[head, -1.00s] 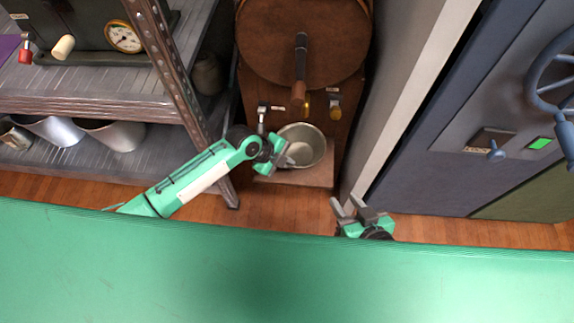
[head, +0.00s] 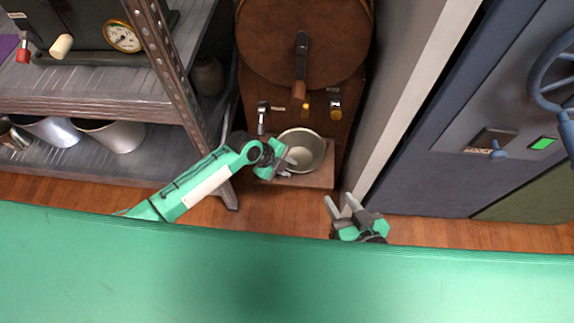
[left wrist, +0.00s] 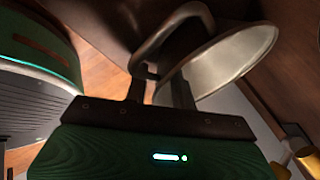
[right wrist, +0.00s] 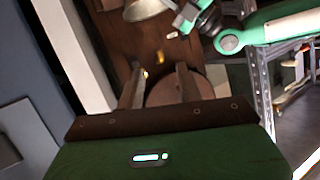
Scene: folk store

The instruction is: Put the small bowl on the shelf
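The small bowl (head: 306,153) is a grey metal bowl on the wooden base of a brown machine. In the left wrist view the bowl (left wrist: 228,62) appears tilted, beside a curved metal loop. My left gripper (head: 287,160) is at the bowl's left rim with its fingers apart. In the left wrist view its fingers (left wrist: 160,88) reach to the loop and rim; no firm grip shows. My right gripper (head: 341,205) is open and empty, to the lower right of the bowl. The grey metal shelf (head: 95,106) stands at the left.
Other metal vessels (head: 112,136) stand on the lower shelf level. A gauge box (head: 90,30) stands above. The brown machine (head: 300,45) has a hanging handle above the bowl. A blue-grey safe (head: 430,165) bounds the right. Wooden floor (head: 275,210) lies clear between.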

